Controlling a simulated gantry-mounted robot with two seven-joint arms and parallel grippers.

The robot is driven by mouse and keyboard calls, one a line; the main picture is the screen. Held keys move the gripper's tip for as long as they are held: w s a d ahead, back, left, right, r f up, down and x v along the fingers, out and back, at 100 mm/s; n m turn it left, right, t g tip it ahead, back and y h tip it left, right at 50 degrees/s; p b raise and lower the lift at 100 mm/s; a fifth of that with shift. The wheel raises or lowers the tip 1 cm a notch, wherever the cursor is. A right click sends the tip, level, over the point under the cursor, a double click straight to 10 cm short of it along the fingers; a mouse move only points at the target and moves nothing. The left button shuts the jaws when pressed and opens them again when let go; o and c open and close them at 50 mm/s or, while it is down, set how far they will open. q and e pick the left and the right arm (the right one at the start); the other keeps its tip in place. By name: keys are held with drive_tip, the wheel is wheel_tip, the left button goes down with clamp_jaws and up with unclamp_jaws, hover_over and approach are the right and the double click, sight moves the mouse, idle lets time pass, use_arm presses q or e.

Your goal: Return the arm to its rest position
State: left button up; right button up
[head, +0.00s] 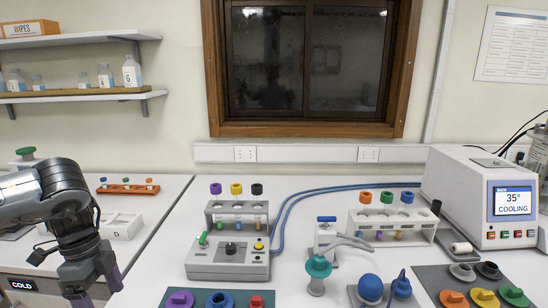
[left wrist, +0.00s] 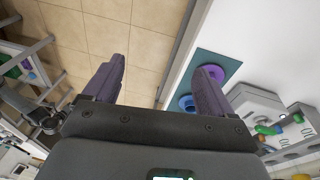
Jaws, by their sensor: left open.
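My left arm comes in at the left of the head view, with its left gripper (head: 98,295) pointing down near the front edge of the bench. In the left wrist view the two purple fingers of the left gripper (left wrist: 155,80) are spread apart with nothing between them. Tiled floor and the bench edge show beyond the fingers.
A teal mat (head: 190,305) holds purple, blue and red pieces. Behind it stand a grey control box (head: 228,270) and a tube rack (head: 213,208). A second rack (head: 387,222) and a bath unit (head: 460,205) reading 35° COOLING stand right.

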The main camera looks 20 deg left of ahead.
use_arm(q)
drive_tip(key=s+d+f+h, duration=0.3)
drive_tip(key=d+f, duration=0.1)
drive_tip(key=f, duration=0.5)
drive_tip(key=s+d+f+h, duration=0.25)
drive_tip(key=d+f, duration=0.25)
drive_tip(key=f, duration=0.4)
drive_tip(key=s+d+f+h, duration=0.2)
drive_tip(key=s+d+f, duration=0.2)
drive_tip(key=f, duration=0.4)
drive_tip(key=w+d+f+n+t, duration=0.25)
drive_tip(key=d+t, duration=0.25)
drive_tip(key=d, duration=0.5)
drive_tip(key=w+d+f+n+t, duration=0.1)
drive_tip(key=d+f+n+t, duration=0.25)
drive_tip(key=d, duration=0.65)
drive_tip(key=s+a+r+n+g+y, duration=0.2)
drive_tip(key=s+a+n+g+y, duration=0.3)
drive_tip(key=y, duration=0.4)
drive_tip(key=w+p+v, duration=0.2)
drive_tip(key=p+v, duration=1.5)
drive_tip(key=p, duration=0.1)
drive_tip(key=shift+w+a+r+t, duration=0.2)
drive_tip(key=shift+w+r+t, duration=0.15)
drive_tip(key=shift+r, duration=0.25)
use_arm(e)
wheel_tip(320, 180, up, 18)
drive_tip(key=shift+s, duration=0.25)
drive_tip(key=shift+d+f, duration=0.15)
drive_tip(key=shift+f, duration=0.05)
